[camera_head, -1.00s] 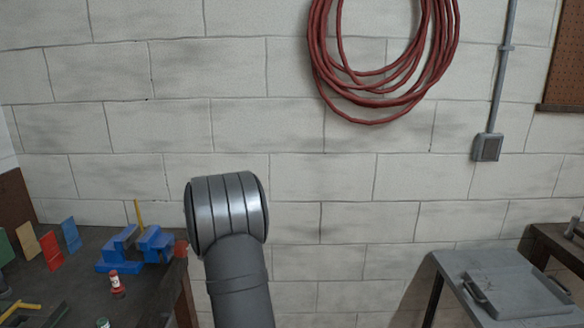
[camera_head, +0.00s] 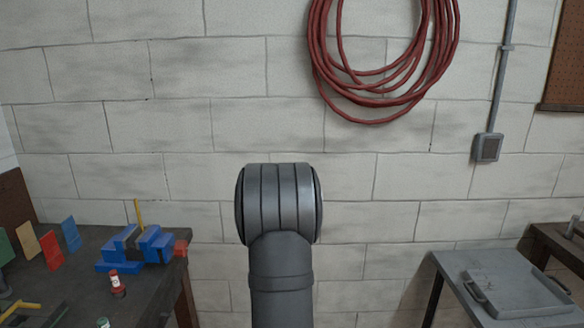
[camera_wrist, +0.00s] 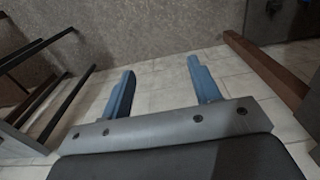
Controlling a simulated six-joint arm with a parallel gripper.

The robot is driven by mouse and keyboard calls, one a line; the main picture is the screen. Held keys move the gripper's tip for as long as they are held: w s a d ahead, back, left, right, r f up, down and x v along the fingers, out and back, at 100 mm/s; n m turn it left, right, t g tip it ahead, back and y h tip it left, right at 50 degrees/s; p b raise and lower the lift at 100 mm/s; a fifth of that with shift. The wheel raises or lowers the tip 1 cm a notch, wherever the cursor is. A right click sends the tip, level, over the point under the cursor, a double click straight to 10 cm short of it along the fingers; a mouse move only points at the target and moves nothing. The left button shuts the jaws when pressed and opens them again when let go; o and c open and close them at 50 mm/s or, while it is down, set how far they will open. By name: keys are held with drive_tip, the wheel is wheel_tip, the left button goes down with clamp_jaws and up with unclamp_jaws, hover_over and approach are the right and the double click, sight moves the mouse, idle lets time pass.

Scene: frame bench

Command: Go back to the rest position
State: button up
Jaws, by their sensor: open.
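My gripper (camera_wrist: 160,92) shows in the wrist view with its two blue fingers spread wide apart. Nothing is between them, and pale floor tiles show beyond. In the head view my grey arm stands up at the lower middle, in the gap between two tables; the gripper itself is out of that view.
A dark bench (camera_head: 92,240) at left holds a blue vise (camera_head: 140,247), small red bottle (camera_head: 117,284) and several coloured plates. A red hose (camera_head: 370,118) hangs on the block wall.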

drive_tip(key=shift+s+d+f, duration=0.7)
drive_tip(key=shift+s+d, duration=0.05)
drive_tip(key=shift+d, duration=0.2)
drive_tip(key=shift+s+d+f, duration=0.7)
drive_tip(key=shift+s+d, duration=0.05)
drive_tip(key=shift+d, duration=0.2)
